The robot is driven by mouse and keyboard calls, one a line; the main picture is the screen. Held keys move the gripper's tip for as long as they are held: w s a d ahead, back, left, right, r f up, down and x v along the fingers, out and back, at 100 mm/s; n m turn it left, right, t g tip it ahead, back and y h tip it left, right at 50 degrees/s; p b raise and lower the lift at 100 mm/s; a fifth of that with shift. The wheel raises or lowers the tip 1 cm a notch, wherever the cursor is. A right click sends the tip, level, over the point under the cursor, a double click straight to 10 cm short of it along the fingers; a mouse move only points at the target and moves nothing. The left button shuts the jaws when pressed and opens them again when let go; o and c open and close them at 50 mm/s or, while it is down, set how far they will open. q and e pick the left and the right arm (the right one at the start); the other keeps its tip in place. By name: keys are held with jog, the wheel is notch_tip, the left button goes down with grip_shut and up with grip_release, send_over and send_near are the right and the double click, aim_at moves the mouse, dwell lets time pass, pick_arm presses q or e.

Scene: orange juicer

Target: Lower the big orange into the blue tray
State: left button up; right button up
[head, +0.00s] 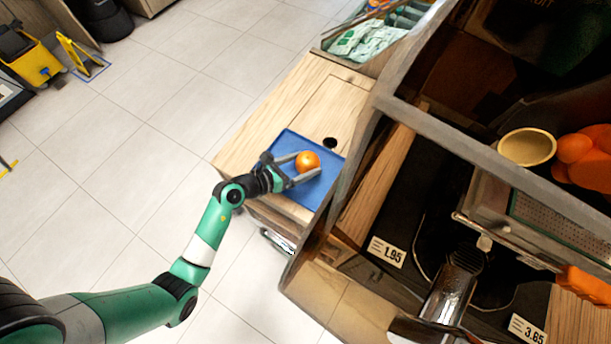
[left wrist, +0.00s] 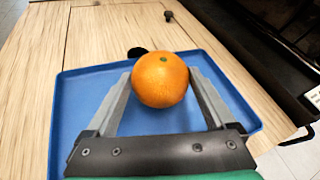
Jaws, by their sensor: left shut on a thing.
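The big orange (head: 307,161) is between the fingers of my left gripper (head: 305,168) in the head view. In the left wrist view the orange (left wrist: 160,79) sits between the two grey fingertips of the left gripper (left wrist: 163,85), which is shut on it. The blue tray (head: 287,141) lies flat on the wooden counter, and the orange is over its area. The tray (left wrist: 85,95) also shows beneath the fingers in the left wrist view. I cannot tell whether the orange touches the tray floor. My right gripper is not in view.
The wooden counter (head: 290,95) has a dark round hole (head: 330,143) beside the tray. A dark juicer cabinet stands to the right, with price tags (head: 387,252) and a yellowish bowl (head: 527,147). A crate of packets (head: 366,42) is behind. Open tiled floor lies left.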

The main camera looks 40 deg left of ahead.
pick_arm(q)
jog(key=shift+f+b, duration=1)
jog(key=shift+f, duration=0.45)
dwell(0.5)
jog(key=o, duration=1.2)
jog(key=shift+o, duration=0.2)
jog(key=p+v, duration=0.4)
jog(key=v, duration=0.7)
jog(key=shift+r+p, duration=0.15)
jog(key=shift+p, duration=0.15)
jog(key=shift+s, duration=0.25)
